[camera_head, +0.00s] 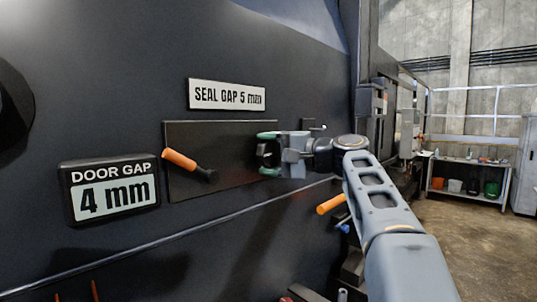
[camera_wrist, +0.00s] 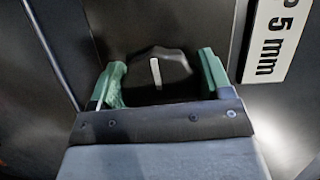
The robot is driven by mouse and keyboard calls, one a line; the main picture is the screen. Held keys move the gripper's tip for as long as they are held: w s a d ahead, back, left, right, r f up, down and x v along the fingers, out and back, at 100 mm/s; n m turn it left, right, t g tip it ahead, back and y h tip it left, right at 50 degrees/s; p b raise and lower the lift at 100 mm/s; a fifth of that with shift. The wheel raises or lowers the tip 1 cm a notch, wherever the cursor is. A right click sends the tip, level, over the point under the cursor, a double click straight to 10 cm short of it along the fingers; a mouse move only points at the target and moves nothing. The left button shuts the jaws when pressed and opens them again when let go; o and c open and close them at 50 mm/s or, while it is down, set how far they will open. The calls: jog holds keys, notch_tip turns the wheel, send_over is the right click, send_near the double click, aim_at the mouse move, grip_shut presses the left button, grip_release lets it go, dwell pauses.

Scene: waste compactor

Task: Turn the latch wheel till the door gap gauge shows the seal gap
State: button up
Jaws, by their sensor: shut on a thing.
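The door gap gauge (camera_head: 112,188) on the dark wall reads 4 mm. The sign (camera_head: 227,95) above the dark panel reads SEAL GAP 5 mm; part of it also shows in the wrist view (camera_wrist: 272,42). My gripper (camera_head: 266,154) is at the right part of the panel, below the sign's right end. In the wrist view its green fingertips (camera_wrist: 162,82) stand on either side of a dark round knob, which I take for the latch wheel (camera_wrist: 152,65), and are shut on it. A white mark on the wheel points nearly straight up in that view. The head view mostly hides the wheel.
An orange-handled lever (camera_head: 182,160) sticks out from the panel's left part. Another orange handle (camera_head: 331,204) is below my arm. A workbench (camera_head: 469,178) with bins stands far right, with open floor (camera_head: 470,240) before it.

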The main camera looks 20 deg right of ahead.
jog(key=n, duration=0.2)
jog(key=n+h, duration=0.1)
jog(key=shift+f+n+g+h, duration=0.15)
jog(key=shift+n+g+h, duration=0.15)
jog(key=shift+n, duration=0.1)
jog(key=shift+f+n+h, duration=0.15)
jog(key=shift+n+h, duration=0.45)
jog(key=shift+n, duration=0.6)
jog(key=shift+d, duration=0.1)
jog(key=o, duration=0.9)
jog(key=shift+c, duration=0.2)
jog(key=v, duration=1.3)
jog(key=shift+s+d+r, duration=0.2)
jog(key=shift+s, duration=0.1)
